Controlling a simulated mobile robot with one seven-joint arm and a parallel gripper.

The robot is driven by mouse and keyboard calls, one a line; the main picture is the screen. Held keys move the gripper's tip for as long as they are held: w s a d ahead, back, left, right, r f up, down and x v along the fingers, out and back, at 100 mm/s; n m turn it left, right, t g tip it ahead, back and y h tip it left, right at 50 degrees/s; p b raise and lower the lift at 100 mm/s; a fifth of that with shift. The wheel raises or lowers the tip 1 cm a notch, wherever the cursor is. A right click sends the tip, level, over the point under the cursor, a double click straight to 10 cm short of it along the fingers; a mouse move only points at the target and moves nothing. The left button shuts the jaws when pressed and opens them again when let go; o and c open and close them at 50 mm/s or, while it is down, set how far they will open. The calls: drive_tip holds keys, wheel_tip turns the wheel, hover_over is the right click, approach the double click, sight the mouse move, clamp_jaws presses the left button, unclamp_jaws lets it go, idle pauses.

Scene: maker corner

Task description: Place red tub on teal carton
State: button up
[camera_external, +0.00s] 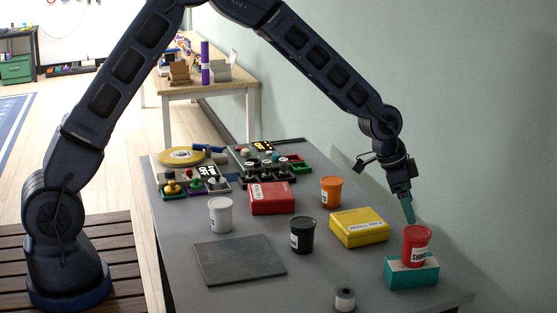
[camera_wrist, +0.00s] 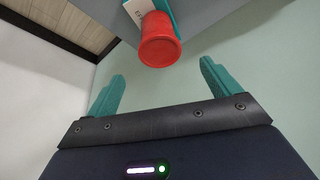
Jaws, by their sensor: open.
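The red tub (camera_external: 416,246) stands upright on top of the teal carton (camera_external: 412,277) near the table's right end. In the wrist view the red tub (camera_wrist: 160,42) shows at the top, beyond my fingertips, with part of the teal carton (camera_wrist: 168,10) behind it. My gripper (camera_external: 408,210) is just above the tub in the external view. In the wrist view its teal fingers (camera_wrist: 162,72) are spread apart with nothing between them, and the tub looks clear of both.
On the grey table (camera_external: 335,275) are a yellow box (camera_external: 359,228), a red box (camera_external: 271,198), an orange tub (camera_external: 330,191), a black tub (camera_external: 301,235), a white tub (camera_external: 220,214), a dark mat (camera_external: 239,260) and a small roll (camera_external: 344,299). A wall runs close behind the carton.

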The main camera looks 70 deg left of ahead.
drive_tip(key=s+a+r+n+y, duration=0.1)
drive_tip(key=s+a+r, duration=0.1)
drive_tip(key=s+r, duration=1)
drive_tip(key=s+a+r+n+y, duration=0.1)
drive_tip(key=s+a+r, duration=0.2)
drive_tip(key=s+r, duration=0.95)
drive_tip(key=s+a+n, duration=0.1)
drive_tip(key=s, duration=1.4)
drive_tip(key=s+a+n, duration=0.2)
drive_tip(key=s, duration=1.2)
drive_tip(key=shift+s+a+t, duration=0.3)
drive_tip(key=shift+s, duration=0.05)
